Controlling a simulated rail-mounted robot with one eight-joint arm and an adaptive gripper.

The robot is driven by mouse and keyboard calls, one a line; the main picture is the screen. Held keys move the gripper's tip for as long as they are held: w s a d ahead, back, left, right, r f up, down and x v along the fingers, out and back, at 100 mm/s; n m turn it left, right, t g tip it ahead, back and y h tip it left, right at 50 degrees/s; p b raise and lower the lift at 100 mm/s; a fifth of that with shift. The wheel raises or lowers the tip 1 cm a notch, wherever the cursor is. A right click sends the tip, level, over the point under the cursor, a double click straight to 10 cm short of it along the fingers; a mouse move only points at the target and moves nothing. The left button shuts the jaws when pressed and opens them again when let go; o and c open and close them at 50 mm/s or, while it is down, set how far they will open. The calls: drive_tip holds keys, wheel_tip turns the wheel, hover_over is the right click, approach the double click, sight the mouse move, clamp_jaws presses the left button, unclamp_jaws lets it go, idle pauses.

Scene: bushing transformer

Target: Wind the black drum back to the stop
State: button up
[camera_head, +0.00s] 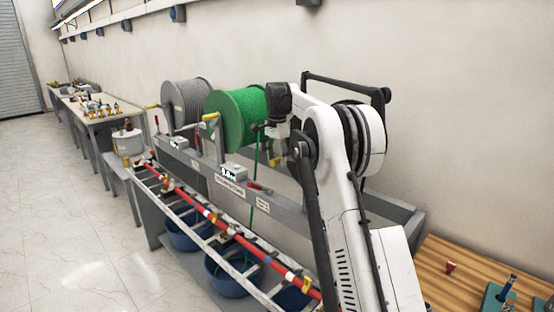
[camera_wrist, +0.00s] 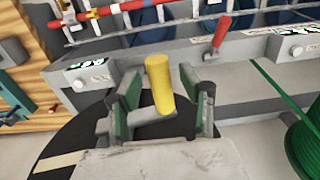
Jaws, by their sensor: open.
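The black drum shows in the wrist view as a dark round flange (camera_wrist: 62,150) with a pale stripe, partly covered by my gripper. Its yellow crank grip (camera_wrist: 160,84) stands between the two fingers of my gripper (camera_wrist: 163,88). The fingers are open, one on each side of the yellow grip, with a visible gap at least on the right side. A red lever (camera_wrist: 222,34) stands on the grey bench rail beyond, right of the crank. In the head view my arm hides most of the black drum's place, and the gripper cannot be made out clearly.
A green rope drum (camera_head: 240,115) and a grey drum (camera_head: 188,104) stand along the grey bench, left of my arm. The green drum also shows in the wrist view (camera_wrist: 305,145). Blue buckets (camera_head: 228,275) and a red-barred ladder rack lie below. A wooden table (camera_head: 470,270) is at right.

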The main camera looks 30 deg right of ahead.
clamp_jaws()
drive_tip(key=shift+s+f+b, duration=0.15)
drive_tip(key=shift+f+b, duration=0.65)
drive_tip(key=shift+b, duration=0.15)
unclamp_jaws()
drive_tip(key=shift+r, duration=0.15)
